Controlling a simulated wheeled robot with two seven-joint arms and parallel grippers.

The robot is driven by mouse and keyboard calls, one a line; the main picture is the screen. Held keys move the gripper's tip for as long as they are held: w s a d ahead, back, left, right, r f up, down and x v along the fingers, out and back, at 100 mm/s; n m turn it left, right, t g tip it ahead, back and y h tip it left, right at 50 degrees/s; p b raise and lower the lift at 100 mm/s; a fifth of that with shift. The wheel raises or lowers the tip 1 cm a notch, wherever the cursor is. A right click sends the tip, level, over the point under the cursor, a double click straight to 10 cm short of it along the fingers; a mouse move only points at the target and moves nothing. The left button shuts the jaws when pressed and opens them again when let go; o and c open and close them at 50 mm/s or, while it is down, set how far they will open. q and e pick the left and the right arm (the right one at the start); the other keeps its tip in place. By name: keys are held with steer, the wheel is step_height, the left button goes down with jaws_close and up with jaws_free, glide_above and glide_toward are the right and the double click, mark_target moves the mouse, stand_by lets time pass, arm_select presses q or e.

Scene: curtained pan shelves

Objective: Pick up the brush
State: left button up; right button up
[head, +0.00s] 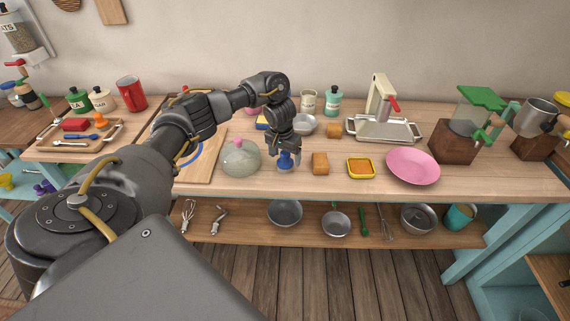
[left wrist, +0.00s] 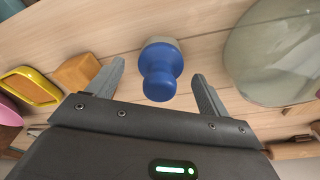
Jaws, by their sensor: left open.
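The brush is a short, round thing with a blue knob handle (head: 285,160) and a pale base, standing on the wooden counter. In the left wrist view the blue brush (left wrist: 161,72) sits centred between the fingers, its knob towards me. My left gripper (head: 286,154) points down over the brush, open, with one finger on each side. In the left wrist view gaps show between the brush and both fingers (left wrist: 158,78). My right gripper is not in view.
A glass dome lid (head: 240,158) stands close on the left. A brown block (head: 320,163) is close on the right, then a yellow-rimmed dish (head: 361,168) and a pink plate (head: 413,167). Pans and whisks lie on the lower shelf (head: 255,228). Jars and a press stand behind.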

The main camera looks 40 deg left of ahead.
arm_select(q)
steer(key=shift+w+f+p, duration=0.1)
steer(key=shift+f+p, duration=0.2)
steer(key=shift+f, duration=0.4)
steer(key=shift+w+a+f, duration=0.1)
steer(key=shift+w+f, duration=0.15)
steer(key=shift+f, duration=0.35)
steer(key=shift+s, duration=0.1)
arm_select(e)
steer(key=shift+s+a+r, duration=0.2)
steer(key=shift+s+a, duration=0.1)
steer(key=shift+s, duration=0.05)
arm_select(q)
steer(key=shift+r, duration=0.1)
steer(key=shift+c, duration=0.8)
steer(key=c, duration=0.9)
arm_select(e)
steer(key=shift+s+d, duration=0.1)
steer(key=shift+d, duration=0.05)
